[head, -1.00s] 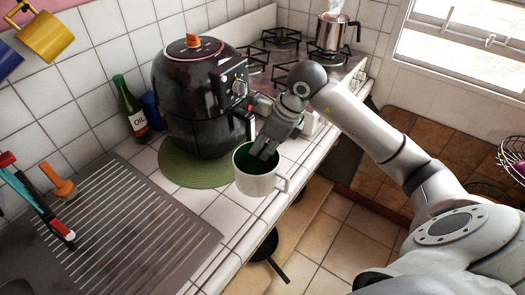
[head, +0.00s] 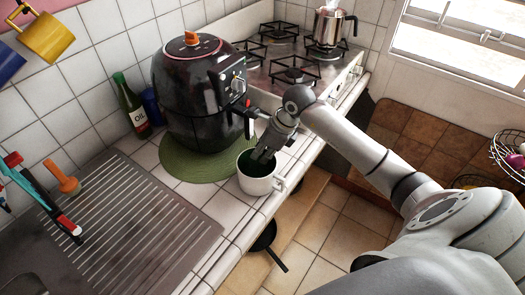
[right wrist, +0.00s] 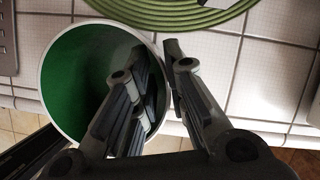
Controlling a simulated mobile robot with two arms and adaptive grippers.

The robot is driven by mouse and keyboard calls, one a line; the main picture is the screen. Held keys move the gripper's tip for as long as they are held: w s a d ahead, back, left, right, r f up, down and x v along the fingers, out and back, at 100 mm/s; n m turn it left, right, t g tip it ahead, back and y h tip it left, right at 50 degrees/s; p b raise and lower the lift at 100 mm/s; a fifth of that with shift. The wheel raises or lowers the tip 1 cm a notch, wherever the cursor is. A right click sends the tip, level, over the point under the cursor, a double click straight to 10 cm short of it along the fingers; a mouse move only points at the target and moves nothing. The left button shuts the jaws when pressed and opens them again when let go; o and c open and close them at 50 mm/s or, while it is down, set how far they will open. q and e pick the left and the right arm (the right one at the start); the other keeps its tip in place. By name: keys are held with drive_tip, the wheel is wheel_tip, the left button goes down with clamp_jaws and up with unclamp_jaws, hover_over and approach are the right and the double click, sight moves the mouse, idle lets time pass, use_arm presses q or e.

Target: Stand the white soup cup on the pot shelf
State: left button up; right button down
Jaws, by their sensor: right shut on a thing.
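The white soup cup (head: 256,184) has a green inside and is upright at the front edge of the tiled counter. It also shows in the right wrist view (right wrist: 44,85). My right gripper (head: 264,155) is shut on the cup's wall, with one finger inside the cup and one outside (right wrist: 158,62). I cannot tell whether the cup's base touches the counter. The wooden pot shelf (head: 296,212) is low under the counter, to the right of and below the cup. A black pan (head: 264,238) shows there, partly hidden by the counter. My left gripper is not in view.
A black air fryer (head: 205,100) stands on a green round mat (head: 180,165) behind the cup. An oil bottle (head: 130,108) is by the wall. The stove (head: 265,75) carries a steel pot (head: 333,28). A sink drainer (head: 130,225) is at left. Floor tiles (head: 325,245) are clear.

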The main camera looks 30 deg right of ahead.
drive_tip(key=c, duration=1.5)
unclamp_jaws()
drive_tip(key=shift+f, duration=0.1)
drive_tip(key=shift+o, duration=0.2)
